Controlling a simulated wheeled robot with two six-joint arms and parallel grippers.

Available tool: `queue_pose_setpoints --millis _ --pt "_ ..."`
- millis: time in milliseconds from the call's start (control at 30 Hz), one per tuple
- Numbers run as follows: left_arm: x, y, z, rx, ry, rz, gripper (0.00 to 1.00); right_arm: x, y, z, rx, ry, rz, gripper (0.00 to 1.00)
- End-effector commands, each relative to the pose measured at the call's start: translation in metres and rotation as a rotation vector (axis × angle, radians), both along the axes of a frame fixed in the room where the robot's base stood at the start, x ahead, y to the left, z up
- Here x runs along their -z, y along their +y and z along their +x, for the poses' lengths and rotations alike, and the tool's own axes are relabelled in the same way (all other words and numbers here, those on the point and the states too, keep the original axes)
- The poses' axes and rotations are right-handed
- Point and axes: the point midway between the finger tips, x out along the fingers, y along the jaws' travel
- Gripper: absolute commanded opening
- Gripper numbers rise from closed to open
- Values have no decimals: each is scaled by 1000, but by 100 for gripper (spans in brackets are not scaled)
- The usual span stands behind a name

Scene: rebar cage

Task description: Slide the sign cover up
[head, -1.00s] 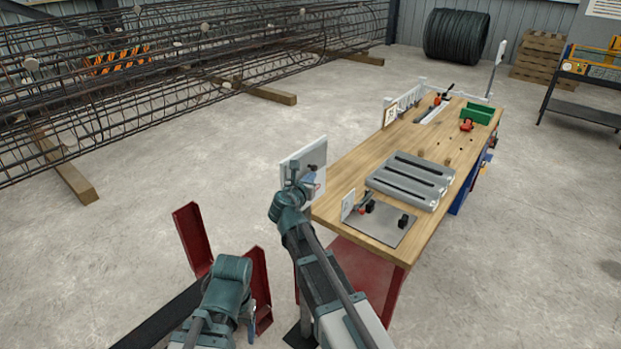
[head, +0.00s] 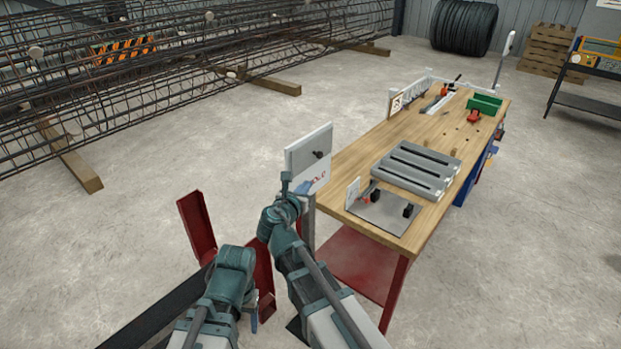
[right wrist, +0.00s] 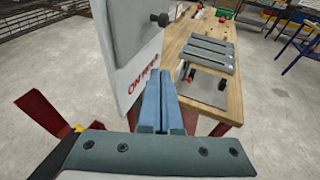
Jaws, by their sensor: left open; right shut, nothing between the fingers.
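The sign (head: 306,186) is a white upright board at the near left end of the workbench. Its grey cover (head: 300,158) lies over the upper part, with a dark knob (head: 318,154) on it. Red letters show below the cover; the sign (right wrist: 148,76) and the cover (right wrist: 130,25) also show in the right wrist view. My right gripper (head: 303,187) is shut and empty, just in front of the sign's lower part, below and apart from the knob. Its fingers (right wrist: 164,88) are pressed together. My left gripper (head: 254,321) is low at the left, mostly hidden by its own arm, and open.
The wooden workbench (head: 440,150) carries a grey slotted block (head: 415,170), a metal plate (head: 385,215) with black clamps and a green bin (head: 485,104). Red uprights (head: 196,235) stand near my left arm. A rebar cage (head: 150,85) lies behind at the left. Open floor lies between.

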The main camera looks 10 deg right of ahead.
Motion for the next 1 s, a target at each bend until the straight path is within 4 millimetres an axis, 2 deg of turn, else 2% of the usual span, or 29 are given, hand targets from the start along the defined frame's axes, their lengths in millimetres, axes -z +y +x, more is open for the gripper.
queue_pose_setpoints --millis 33,200,767,867,1000 --pt "-3 0 0 0 0 0 66 -3 4 -8 -2 0 0 0" --pt "-6 0 0 0 0 0 66 -5 10 -17 -1 0 0 0" --pt "-5 0 0 0 0 0 66 -5 11 -19 4 -1 9 0" --pt "-5 0 0 0 0 0 66 4 9 -27 47 -12 100 0" --pt "-5 0 0 0 0 0 66 37 5 -57 235 -55 442 0"
